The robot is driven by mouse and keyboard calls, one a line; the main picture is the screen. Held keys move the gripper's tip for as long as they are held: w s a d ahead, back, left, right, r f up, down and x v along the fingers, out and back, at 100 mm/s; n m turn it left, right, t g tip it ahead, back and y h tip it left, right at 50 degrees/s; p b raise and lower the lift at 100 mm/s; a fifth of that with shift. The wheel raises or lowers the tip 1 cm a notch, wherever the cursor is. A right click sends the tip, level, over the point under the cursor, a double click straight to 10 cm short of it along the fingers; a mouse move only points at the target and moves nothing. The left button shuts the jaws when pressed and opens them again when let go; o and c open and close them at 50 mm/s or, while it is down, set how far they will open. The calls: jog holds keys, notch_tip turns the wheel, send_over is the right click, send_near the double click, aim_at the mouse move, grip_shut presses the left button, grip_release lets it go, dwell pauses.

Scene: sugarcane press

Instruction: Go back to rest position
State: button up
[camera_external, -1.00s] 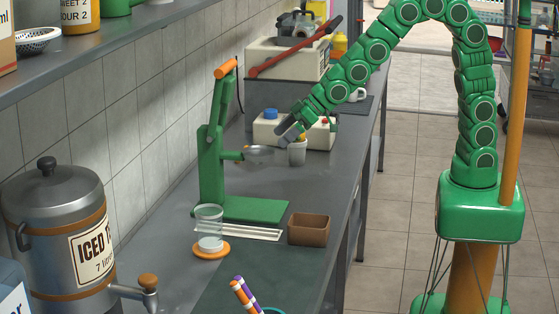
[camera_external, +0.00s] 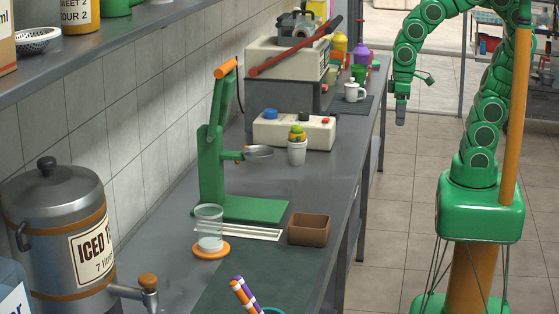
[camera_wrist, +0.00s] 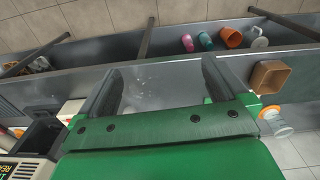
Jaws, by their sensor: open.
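My gripper (camera_external: 400,112) hangs pointing down at the end of my green arm, to the right of the counter in the external view and apart from it. In the wrist view its two fingers (camera_wrist: 160,82) are spread apart with nothing between them. The green press (camera_external: 210,165) with its orange-ended lever stands upright on the counter. A white cup (camera_external: 297,155) with a yellow and green piece in its top stands beside the white box with a blue knob (camera_external: 285,132).
The grey counter (camera_external: 335,185) runs along the tiled wall. On it are a brown bin (camera_external: 308,230), a clear glass (camera_external: 209,228) on an orange coaster, a metal drink dispenser (camera_external: 62,225) and a white mug (camera_external: 353,90). Open tiled floor (camera_external: 400,210) lies right of the counter.

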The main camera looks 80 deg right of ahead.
jog(key=s+d+r+g, duration=0.1)
jog(key=s+g, duration=0.1)
jog(key=s, duration=0.6)
jog(key=shift+s+m, duration=0.3)
jog(key=shift+s, duration=0.05)
jog(key=shift+d, duration=0.1)
